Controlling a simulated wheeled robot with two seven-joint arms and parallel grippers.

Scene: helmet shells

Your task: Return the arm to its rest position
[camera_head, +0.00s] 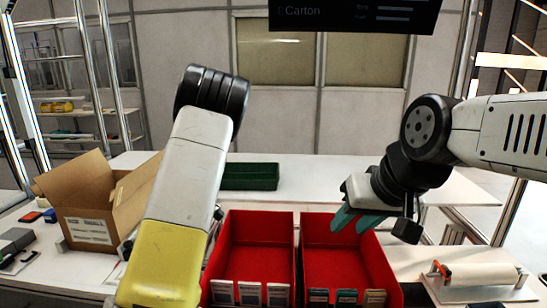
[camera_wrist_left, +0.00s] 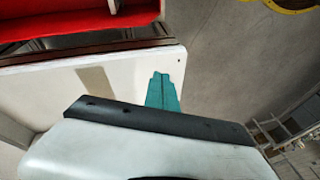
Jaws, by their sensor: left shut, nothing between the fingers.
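My left arm (camera_head: 185,170) rises through the left half of the head view, with a white link and a yellow lower part. Its gripper is out of sight there. In the left wrist view my left gripper (camera_wrist_left: 162,92) shows its teal fingers together and empty, beside a white table edge. My right gripper (camera_head: 357,220) has teal fingers apart with nothing between them. It hangs over the back of the right red bin (camera_head: 345,265). No helmet shell can be made out.
A second red bin (camera_head: 252,255) stands beside the first. A green tray (camera_head: 250,177) lies on the back white table (camera_head: 300,172). An open cardboard box (camera_head: 85,205) stands at left. A white roller (camera_head: 480,275) lies at front right.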

